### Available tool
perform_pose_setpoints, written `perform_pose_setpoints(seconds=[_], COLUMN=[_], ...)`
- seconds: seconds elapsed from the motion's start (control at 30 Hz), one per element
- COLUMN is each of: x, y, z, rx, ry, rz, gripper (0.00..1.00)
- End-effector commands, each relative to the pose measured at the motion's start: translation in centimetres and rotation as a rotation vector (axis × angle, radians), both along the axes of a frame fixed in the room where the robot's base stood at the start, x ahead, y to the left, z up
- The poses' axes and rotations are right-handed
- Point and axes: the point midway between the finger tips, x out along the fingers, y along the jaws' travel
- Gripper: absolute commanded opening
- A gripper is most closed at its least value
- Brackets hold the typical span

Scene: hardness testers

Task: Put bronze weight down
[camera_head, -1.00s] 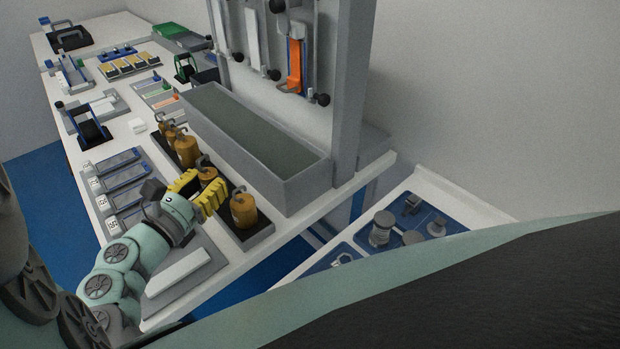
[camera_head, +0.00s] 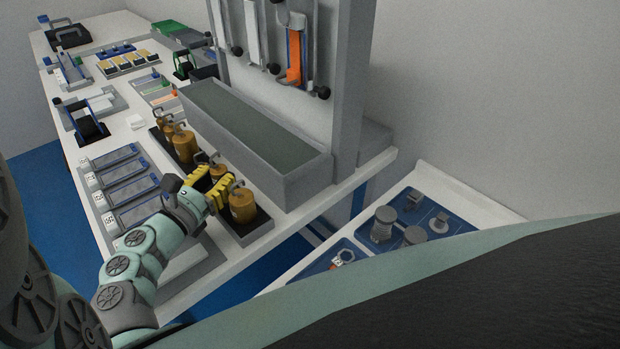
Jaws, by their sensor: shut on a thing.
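Several bronze weights with hooked tops stand in a row on a dark rack (camera_head: 258,226) on the bench. My gripper (camera_head: 215,178), with yellow fingers, is shut on one bronze weight (camera_head: 217,169), the second from the near end. The fingers hide the lower part of this weight, so I cannot tell whether it touches the rack. The nearest bronze weight (camera_head: 243,206) stands just to the right of my fingers. Another bronze weight (camera_head: 185,147) stands behind the held one, with smaller ones beyond it.
A long grey trough (camera_head: 290,187) stands right behind the rack, below an upright grey frame (camera_head: 349,90). Flat grey trays (camera_head: 125,178) lie left of the rack. A lower table (camera_head: 465,195) with blue insets and metal parts is at the right.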

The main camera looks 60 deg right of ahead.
Motion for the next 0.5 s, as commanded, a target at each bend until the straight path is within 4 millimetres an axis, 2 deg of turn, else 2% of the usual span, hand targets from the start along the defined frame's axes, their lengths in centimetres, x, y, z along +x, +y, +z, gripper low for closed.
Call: perform_pose_setpoints(seconds=[0.4,0.43,0.5], x=[0.1,0.1,0.1], y=[0.2,0.2,0.2], z=[-1.3,-1.4,-1.4], rx=[0.006,0.009,0.010], ry=[0.002,0.002,0.003], rz=[0.005,0.005,0.006], gripper=[0.00,0.35,0.42])
